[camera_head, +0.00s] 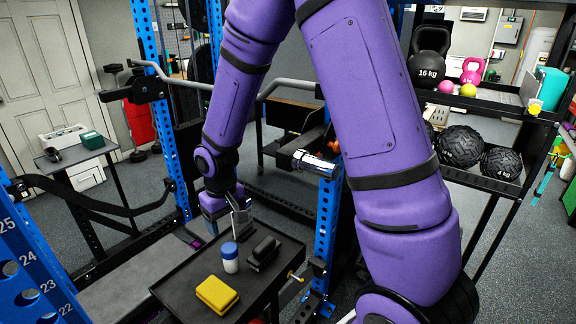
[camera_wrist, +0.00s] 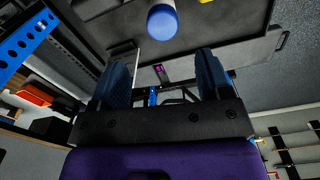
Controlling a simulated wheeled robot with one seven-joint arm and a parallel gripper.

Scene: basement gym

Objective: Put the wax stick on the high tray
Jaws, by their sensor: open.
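A white, upright cylinder with a blue cap (camera_head: 230,258) stands on a black tray (camera_head: 176,287); it looks like the wax stick, though I see no label. In the wrist view, its blue cap (camera_wrist: 163,23) shows at the top, beyond the fingertips, over the dark tray surface (camera_wrist: 222,22). My gripper (camera_head: 240,218) is at the tray's far edge, behind the cylinder and apart from it. In the wrist view, my gripper (camera_wrist: 163,62) has its two fingers spread with nothing held between them. I cannot tell which surface is the high tray.
A yellow block (camera_head: 217,294) and a black case (camera_head: 263,252) flank the cylinder on the tray. A blue rack upright (camera_head: 327,225) rises close on the right. A grey stand (camera_head: 62,163) at left carries a box and a green item. Weights fill a shelf (camera_head: 480,104) at right.

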